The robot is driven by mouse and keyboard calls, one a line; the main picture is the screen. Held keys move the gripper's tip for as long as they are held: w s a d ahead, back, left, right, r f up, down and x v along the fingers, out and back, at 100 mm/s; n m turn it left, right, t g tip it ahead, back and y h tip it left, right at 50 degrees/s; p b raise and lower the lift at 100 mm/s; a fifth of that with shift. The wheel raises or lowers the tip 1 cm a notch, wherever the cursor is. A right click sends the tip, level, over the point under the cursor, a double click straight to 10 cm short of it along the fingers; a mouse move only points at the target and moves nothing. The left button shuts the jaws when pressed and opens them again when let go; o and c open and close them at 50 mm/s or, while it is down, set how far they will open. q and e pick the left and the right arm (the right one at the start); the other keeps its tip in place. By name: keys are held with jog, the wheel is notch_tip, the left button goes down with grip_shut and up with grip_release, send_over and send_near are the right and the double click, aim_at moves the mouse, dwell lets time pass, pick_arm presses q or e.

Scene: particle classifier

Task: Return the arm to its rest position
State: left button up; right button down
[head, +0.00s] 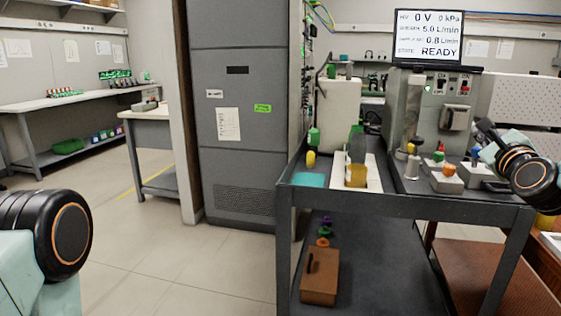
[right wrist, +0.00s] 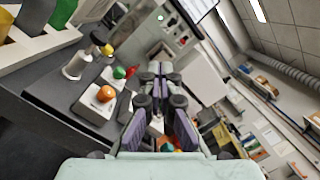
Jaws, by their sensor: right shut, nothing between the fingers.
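My right gripper (right wrist: 158,72) reaches forward in the right wrist view, with its fingers shut and nothing held between them. In the head view my right arm (head: 530,178) comes in at the right edge, beside the right end of the dark cart (head: 400,203). My left arm (head: 45,240) shows only as a dark round joint with an orange ring and a pale link at the lower left. The left gripper is outside both views.
The cart holds a cream block (head: 374,171), a box with an orange knob (head: 446,179) and a machine (head: 437,115) under a READY screen (head: 428,38). A brown box (head: 319,275) sits on its lower shelf. Open floor (head: 140,240) lies left of a grey cabinet (head: 233,60).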

jog(key=s+a+f+n+g+y, duration=0.2)
jog(key=s+a+f+n+g, duration=0.1)
jog(key=a+f+n, duration=0.5)
jog(key=s+a+f+n+g+y+p, duration=0.1)
jog(key=s+a+f+n+g, duration=0.2)
jog(key=f+n, duration=0.5)
jog(key=s+a+f+n+g+y, duration=0.2)
jog(key=s+a+f+n, duration=0.15)
jog(key=a+f, duration=0.65)
jog(key=s+a+f+n+g, duration=0.1)
jog(key=s+f+n+g, duration=0.2)
jog(key=s+f, duration=0.4)
jog(key=s+a+f+n+g+p, duration=0.1)
jog(key=s+f, duration=0.6)
jog(key=s, duration=0.9)
jog(key=s+a+f+n+g+p, duration=0.1)
jog(key=s+a+f+n+g, duration=0.2)
jog(key=s, duration=0.9)
notch_tip(320, 180, down, 4)
jog(key=n+g, duration=0.3)
jog(key=shift+a+g, duration=0.15)
jog(key=shift+g, duration=0.25)
jog(key=shift+s, duration=0.1)
